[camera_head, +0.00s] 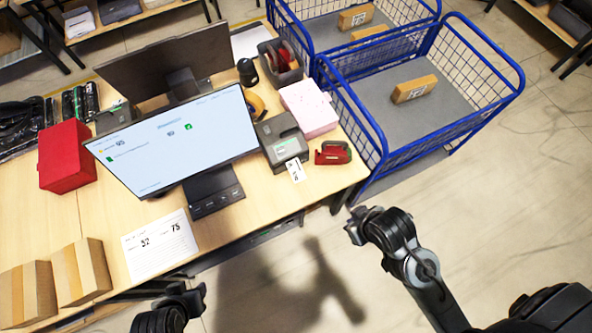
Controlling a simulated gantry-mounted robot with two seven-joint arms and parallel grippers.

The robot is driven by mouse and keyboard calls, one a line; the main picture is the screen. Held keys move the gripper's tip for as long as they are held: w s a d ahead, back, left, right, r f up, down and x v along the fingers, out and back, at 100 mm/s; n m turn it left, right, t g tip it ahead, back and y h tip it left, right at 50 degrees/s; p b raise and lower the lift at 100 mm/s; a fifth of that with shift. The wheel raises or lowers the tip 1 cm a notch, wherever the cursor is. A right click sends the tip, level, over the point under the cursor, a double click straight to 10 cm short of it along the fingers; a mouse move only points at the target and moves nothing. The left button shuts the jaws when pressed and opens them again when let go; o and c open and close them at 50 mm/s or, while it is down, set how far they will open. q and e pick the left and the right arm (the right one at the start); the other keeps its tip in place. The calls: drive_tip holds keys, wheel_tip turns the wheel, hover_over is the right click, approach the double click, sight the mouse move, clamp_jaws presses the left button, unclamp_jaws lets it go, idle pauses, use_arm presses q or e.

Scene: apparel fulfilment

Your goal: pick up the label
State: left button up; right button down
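A small white label (296,171) with dark print sticks out from the front of a grey label printer (283,141) on the wooden desk. My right gripper (358,226) is over the floor in front of the desk's right end, below and right of the label and apart from it. My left gripper (194,297) is at the bottom edge, in front of the desk and far from the label. Nothing shows in either gripper, and their finger gaps are not clear from this angle.
A red tape dispenser (333,152) and a pink box (309,108) sit close to the printer. A monitor (175,140) stands left of it. A printed sheet (160,246) and cardboard boxes (80,273) lie left. Blue wire carts (416,100) stand against the desk's right end.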

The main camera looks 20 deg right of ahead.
drive_tip(key=shift+c, duration=0.6)
unclamp_jaws()
